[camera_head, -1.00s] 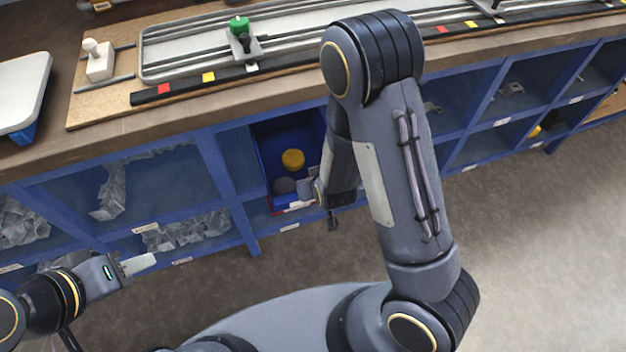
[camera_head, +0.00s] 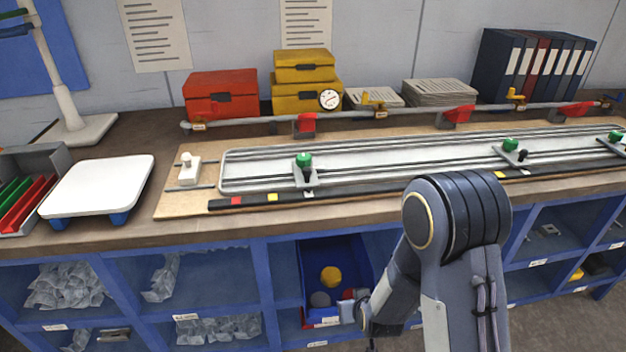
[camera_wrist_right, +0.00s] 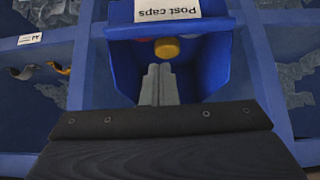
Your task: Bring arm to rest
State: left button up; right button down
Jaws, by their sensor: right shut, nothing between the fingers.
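My right arm (camera_head: 455,240) is bent, with its elbow raised in front of the bench and its forearm hanging down toward the shelves. My right gripper (camera_wrist_right: 160,75) is shut and empty. In the right wrist view its fingertips are at the mouth of a blue bin (camera_wrist_right: 215,68) labelled "Post caps". Whether they are inside the bin or just in front of it, I cannot tell. The bin also shows in the head view (camera_head: 312,262), with a yellow cap (camera_head: 331,276) and a grey cap (camera_head: 320,299) in it. My left gripper is out of view.
The bin sits in a blue shelf unit (camera_head: 262,275) under the wooden bench. Neighbouring compartments hold clear bags (camera_head: 70,285). On the bench are a long rail fixture (camera_head: 400,166), a white scale (camera_head: 98,185), red and yellow boxes (camera_head: 220,95) and binders (camera_head: 535,65).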

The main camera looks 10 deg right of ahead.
jog(key=s+d+r+m+y+p, duration=0.1)
jog(key=s+r+p, duration=0.1)
jog(key=s+r, duration=0.5)
jog(key=s+d+r+g+y+p, duration=0.1)
jog(key=s+r+y+p, duration=0.1)
jog(key=r, duration=0.8)
jog(key=s+d+r+m+y+p, duration=0.1)
jog(key=s+r+p, duration=0.1)
jog(key=s+r, duration=0.5)
jog(key=s+d+r+g+p, duration=0.1)
jog(key=s+r+p, duration=0.1)
jog(key=s+r, duration=0.4)
jog(key=shift+s+d, duration=0.2)
jog(key=shift+s, duration=0.25)
